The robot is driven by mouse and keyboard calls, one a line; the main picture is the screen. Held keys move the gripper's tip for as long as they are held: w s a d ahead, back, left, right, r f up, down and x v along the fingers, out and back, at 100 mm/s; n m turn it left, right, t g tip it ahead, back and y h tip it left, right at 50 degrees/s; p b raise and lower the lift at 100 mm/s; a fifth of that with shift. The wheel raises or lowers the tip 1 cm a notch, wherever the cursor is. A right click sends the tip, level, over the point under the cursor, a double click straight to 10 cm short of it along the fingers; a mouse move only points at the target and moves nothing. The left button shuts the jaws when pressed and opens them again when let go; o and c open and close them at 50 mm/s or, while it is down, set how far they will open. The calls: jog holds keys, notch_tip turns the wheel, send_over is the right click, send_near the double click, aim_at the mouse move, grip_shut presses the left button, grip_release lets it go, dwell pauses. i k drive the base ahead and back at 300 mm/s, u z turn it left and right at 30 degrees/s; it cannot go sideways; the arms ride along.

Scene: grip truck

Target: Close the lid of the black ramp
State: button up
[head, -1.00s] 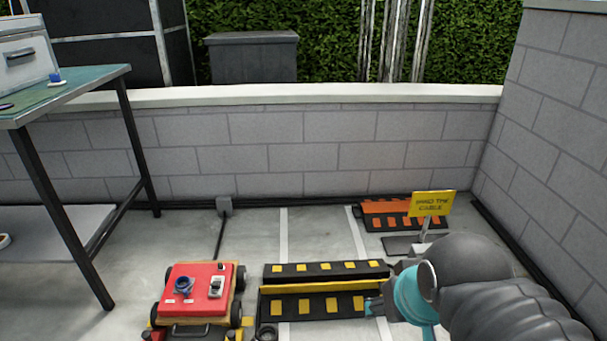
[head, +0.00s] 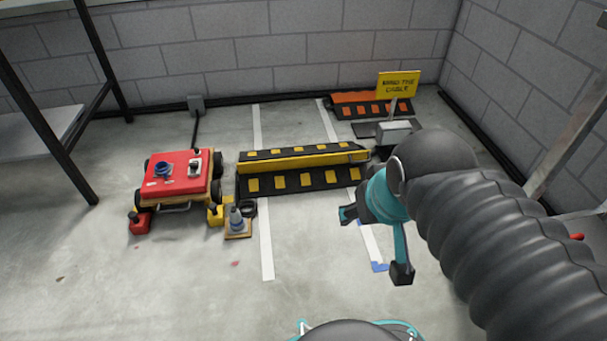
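The black ramp (head: 298,191) lies on the concrete floor near the middle of the head view, with yellow squares along its front and back slopes. A yellow strip (head: 290,163) runs lengthwise between the slopes and looks raised, like a lid standing up. I cannot tell its exact angle. My gripper (head: 373,243) is teal with dark fingertips. It is open and empty, in front of and to the right of the ramp. The fingers look apart from the ramp, and my arm covers the floor at the right.
A red-topped wheeled cart (head: 178,172) stands left of the ramp. Behind right are an orange-and-black ramp (head: 352,98) and a yellow sign (head: 398,84). The front-left floor is mostly clear.

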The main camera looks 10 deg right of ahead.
aim_at(359, 157)
jog(key=k, duration=0.65)
jog(key=u, duration=0.5)
jog(key=i, duration=1.05)
jog(key=z, duration=0.55)
